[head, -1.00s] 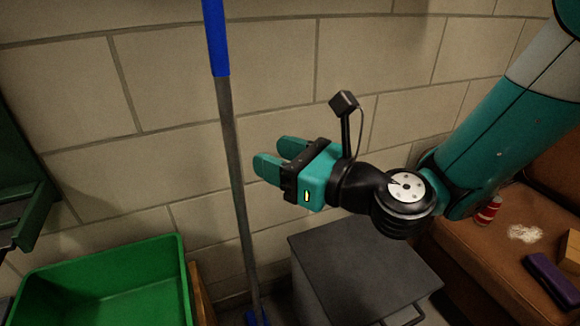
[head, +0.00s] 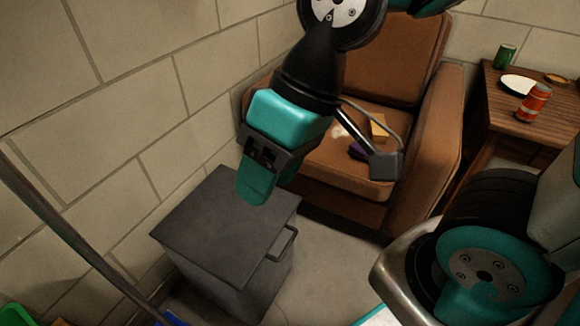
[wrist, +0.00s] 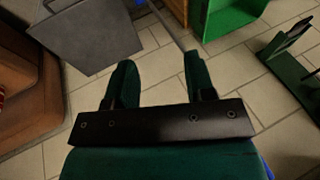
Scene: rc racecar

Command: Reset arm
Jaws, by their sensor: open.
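My gripper (head: 267,188) hangs from my arm in the middle of the head view, fingers pointing down, in front of the brown armchair and near the grey box's top in the picture. Its height above the box is hard to tell. In the wrist view its two green fingers (wrist: 160,65) stand apart with nothing between them, only tiled floor beyond. In the head view one finger partly hides the other.
The grey box (head: 215,235) with a handle stands by the wall. The armchair (head: 395,55) holds small items. A wooden side table (head: 501,100) carries a red can (head: 533,103), a green can (head: 504,57) and a plate. A green bin (wrist: 228,20) shows in the wrist view.

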